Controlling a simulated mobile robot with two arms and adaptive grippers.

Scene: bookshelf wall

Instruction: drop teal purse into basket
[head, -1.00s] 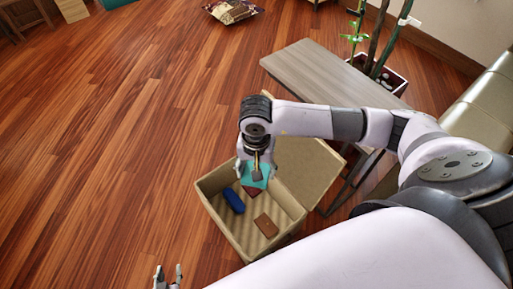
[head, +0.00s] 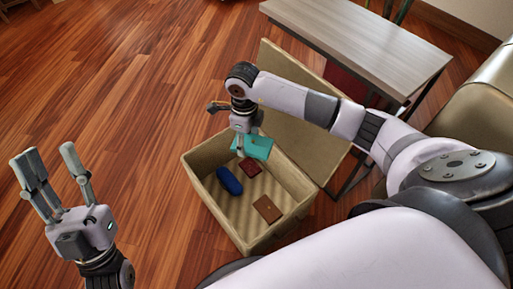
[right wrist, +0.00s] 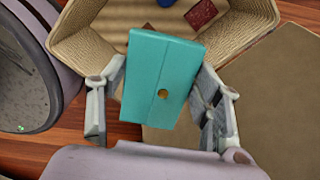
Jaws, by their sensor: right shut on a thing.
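The teal purse (head: 257,148) is held between the fingers of my right gripper (head: 242,142), which is shut on it. In the right wrist view the teal purse (right wrist: 163,80) shows its flap and a round gold clasp, with a finger on each side. It hangs over the upper part of the open basket (head: 220,217), a tan woven box. The basket wall also shows in the right wrist view (right wrist: 90,50). My left gripper (head: 45,158) is open and empty, over the floor left of the basket.
In the basket lie a blue item (head: 228,181), a dark red wallet (head: 249,168) and a brown wallet (head: 267,209). The basket lid (head: 295,105) stands open behind it. A grey-topped table (head: 365,35) stands behind. The wooden floor to the left is clear.

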